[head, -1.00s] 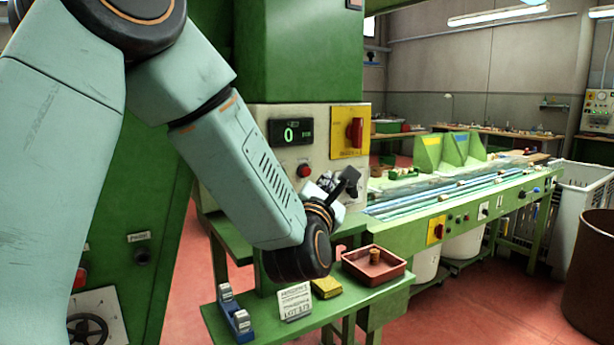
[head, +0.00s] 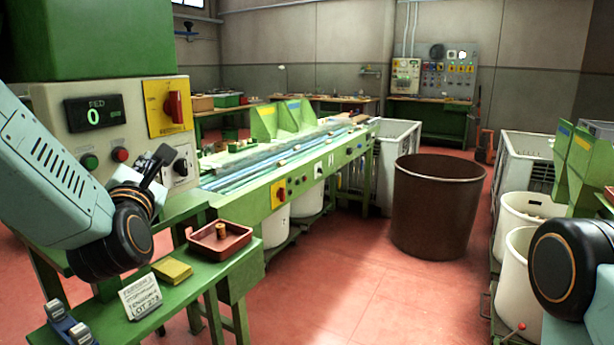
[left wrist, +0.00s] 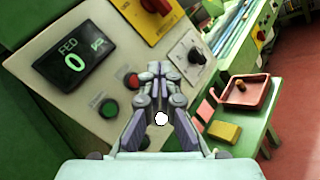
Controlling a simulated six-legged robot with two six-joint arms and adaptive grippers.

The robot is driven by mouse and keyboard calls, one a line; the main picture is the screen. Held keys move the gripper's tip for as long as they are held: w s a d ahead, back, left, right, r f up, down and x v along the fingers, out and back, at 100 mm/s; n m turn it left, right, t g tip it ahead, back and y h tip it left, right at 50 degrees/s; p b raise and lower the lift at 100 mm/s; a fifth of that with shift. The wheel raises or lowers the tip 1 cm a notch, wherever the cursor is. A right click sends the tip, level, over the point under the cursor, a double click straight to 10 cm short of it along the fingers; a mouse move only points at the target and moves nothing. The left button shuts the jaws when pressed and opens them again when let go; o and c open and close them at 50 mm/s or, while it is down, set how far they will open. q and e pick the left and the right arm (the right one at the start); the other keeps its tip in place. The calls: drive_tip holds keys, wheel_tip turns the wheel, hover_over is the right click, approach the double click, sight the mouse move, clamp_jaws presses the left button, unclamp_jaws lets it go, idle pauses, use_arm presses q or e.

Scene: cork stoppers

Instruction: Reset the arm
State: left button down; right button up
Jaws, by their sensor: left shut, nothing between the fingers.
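My left arm comes in from the left in the head view, and its gripper (head: 156,168) is in front of the machine's control panel (head: 60,118). In the left wrist view my left gripper (left wrist: 160,70) is shut and empty. Its fingertips appear over the panel between the red button (left wrist: 132,81) and the black knob (left wrist: 196,56); I cannot tell whether they touch it. The display (head: 92,112) reads FED 0. In the head view a dark rounded part of my right arm (head: 572,270) shows at the lower right; its gripper is out of frame.
A green side table (head: 225,272) holds a red tray (head: 240,244) with a cork stopper (head: 220,230), a yellow block (head: 172,270), a lot card (head: 141,297) and a blue device (head: 66,325). A brown bin (head: 435,210) stands beyond. Red floor (head: 340,290) is clear between.

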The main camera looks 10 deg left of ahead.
use_arm(q)
drive_tip(key=s+d+f+m+g+h, duration=0.2)
drive_tip(key=s+d+f+m+g, duration=0.1)
drive_tip(key=f+m, duration=0.55)
drive_tip(key=s+d+f+m+g+h, duration=0.2)
drive_tip(key=d+f+m, duration=0.1)
drive_tip(key=f+m, duration=0.6)
drive_tip(key=s+d+f+m+g+h, duration=0.2)
drive_tip(key=s+f+m+g, duration=0.1)
drive_tip(key=f+m, duration=0.55)
drive_tip(key=s+d+f+m+g, duration=0.1)
drive_tip(key=s+f+m+g, duration=0.1)
drive_tip(key=s+f, duration=0.5)
drive_tip(key=s+d+f+m+g+h, duration=0.1)
drive_tip(key=s+f+g, duration=0.3)
drive_tip(key=s+f, duration=0.4)
drive_tip(key=s+d+f+m+g, duration=0.1)
drive_tip(key=s+f+m+g, duration=0.2)
drive_tip(key=s+f, duration=0.5)
drive_tip(key=s+g, duration=0.1)
drive_tip(key=s, duration=0.6)
drive_tip(key=shift+s+d+f, duration=0.25)
drive_tip(key=shift+s+d, duration=0.15)
